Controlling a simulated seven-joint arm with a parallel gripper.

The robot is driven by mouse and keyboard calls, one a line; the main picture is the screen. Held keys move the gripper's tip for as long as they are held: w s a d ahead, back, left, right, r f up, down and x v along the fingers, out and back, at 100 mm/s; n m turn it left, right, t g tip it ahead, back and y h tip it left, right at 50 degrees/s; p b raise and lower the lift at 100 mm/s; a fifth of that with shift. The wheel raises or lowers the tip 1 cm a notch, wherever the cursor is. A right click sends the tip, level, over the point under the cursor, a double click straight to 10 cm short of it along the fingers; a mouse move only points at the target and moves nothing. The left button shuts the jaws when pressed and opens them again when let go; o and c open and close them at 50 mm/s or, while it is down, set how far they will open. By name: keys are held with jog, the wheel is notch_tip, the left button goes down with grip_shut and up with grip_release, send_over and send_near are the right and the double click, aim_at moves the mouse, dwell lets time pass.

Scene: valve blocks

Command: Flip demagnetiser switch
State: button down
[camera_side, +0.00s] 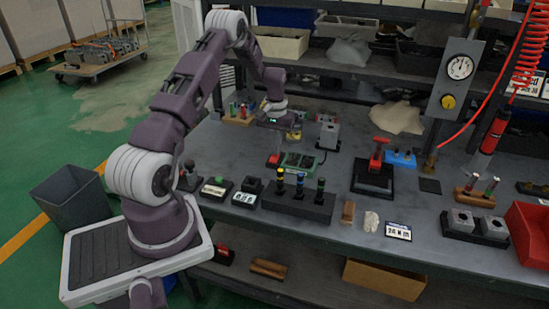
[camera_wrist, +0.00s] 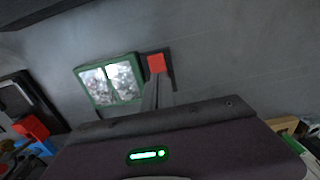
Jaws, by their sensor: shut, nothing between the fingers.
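A small red piece (camera_wrist: 156,63) on a dark base, probably the demagnetiser switch, lies just beyond my fingertips in the wrist view. In the side view this red piece (camera_side: 273,159) sits on the bench left of a green-framed tray (camera_side: 315,164). My gripper (camera_side: 278,148) points down over the red piece, with its fingers shut and empty. In the wrist view the shut fingers of my gripper (camera_wrist: 159,78) appear close to the red piece's near edge and partly cover its base. I cannot tell if they touch it. The switch's position is unclear.
The green-framed tray, holding shiny pieces, also shows in the wrist view (camera_wrist: 80,74). A black block with coloured-topped plugs (camera_side: 300,204) stands in front. A red-handled press (camera_side: 374,175) stands to the right. Bare bench (camera_side: 330,185) lies between them.

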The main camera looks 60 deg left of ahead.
jog(key=shift+f, duration=0.25)
jog(key=shift+r, duration=3.5)
